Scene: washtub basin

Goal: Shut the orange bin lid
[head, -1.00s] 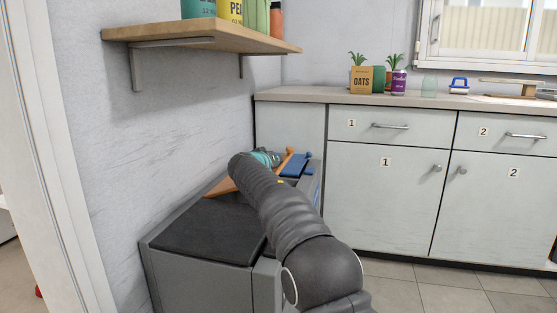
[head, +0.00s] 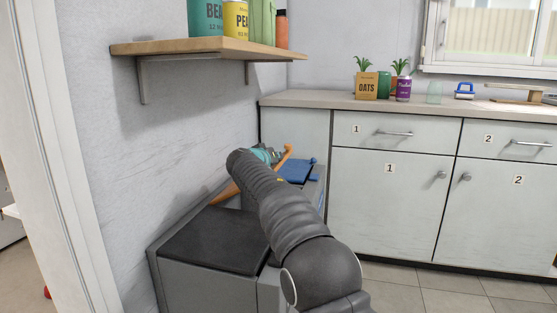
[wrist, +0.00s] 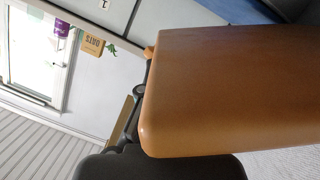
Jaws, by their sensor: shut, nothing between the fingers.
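The orange bin lid shows in the head view as an orange strip (head: 226,193) left of my arm and a narrow orange piece (head: 287,152) to its right. The lid seems raised at a tilt; my arm hides its middle. In the wrist view a broad orange panel with rounded corners (wrist: 235,90), which looks like the lid, fills the right side close to the camera. My gripper (head: 265,155), with teal parts, is beside the orange piece, partly hidden behind my arm. It is shut and empty. I cannot tell whether it touches the lid.
A grey bin with a dark lid (head: 215,241) stands in front, its lid down. A blue bin lid (head: 295,172) lies beyond. The wooden shelf (head: 205,48) overhangs from the left wall. Cabinets (head: 385,195) stand behind right, with open floor (head: 430,288) before them.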

